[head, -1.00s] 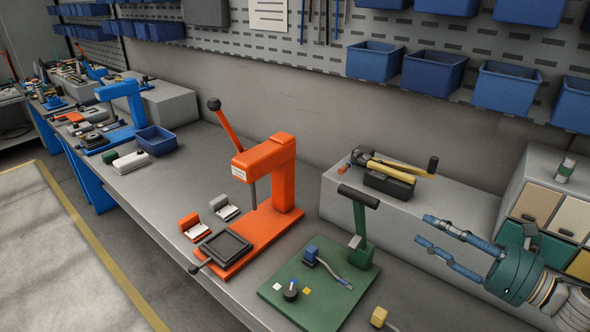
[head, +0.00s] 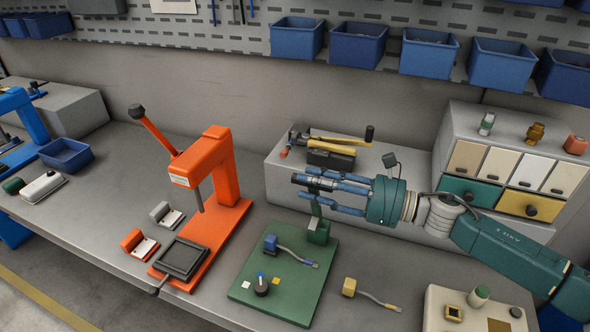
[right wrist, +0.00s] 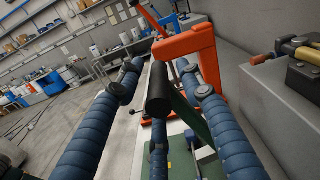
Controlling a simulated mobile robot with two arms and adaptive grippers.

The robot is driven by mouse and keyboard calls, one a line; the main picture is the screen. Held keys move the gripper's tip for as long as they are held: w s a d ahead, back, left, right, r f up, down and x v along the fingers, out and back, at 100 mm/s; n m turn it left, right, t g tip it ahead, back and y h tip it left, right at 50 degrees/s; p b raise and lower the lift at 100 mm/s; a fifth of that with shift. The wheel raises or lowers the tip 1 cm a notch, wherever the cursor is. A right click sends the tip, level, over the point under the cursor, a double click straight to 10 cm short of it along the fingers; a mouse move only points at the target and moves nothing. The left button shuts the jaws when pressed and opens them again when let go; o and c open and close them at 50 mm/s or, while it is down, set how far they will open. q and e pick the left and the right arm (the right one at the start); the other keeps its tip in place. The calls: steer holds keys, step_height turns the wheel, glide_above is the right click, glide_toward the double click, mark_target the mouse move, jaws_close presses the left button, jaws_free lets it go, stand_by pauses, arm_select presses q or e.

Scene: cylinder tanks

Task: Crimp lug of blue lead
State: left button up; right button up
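The blue lead (head: 271,243) lies on the green base plate (head: 303,288), its blue block at the left and its cable and lug (head: 310,264) running right. The green lever of the crimping tool stands at the back of the plate, with a black crossbar handle (head: 299,180) on top. My right gripper (head: 325,192) is at this handle, its blue fingers apart. In the right wrist view the round handle end (right wrist: 157,94) shows between the spread fingers, with gaps at both sides. My left gripper is not in view.
An orange press (head: 213,190) stands left of the plate. A yellow lead (head: 349,287) lies to its right. A yellow-handled tool (head: 338,140) rests on the grey block behind. A drawer cabinet (head: 490,130) stands back right and a pale panel (head: 436,318) at front right.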

steer(key=shift+p+x, duration=0.6)
steer(key=shift+x, duration=1.45)
jaws_close()
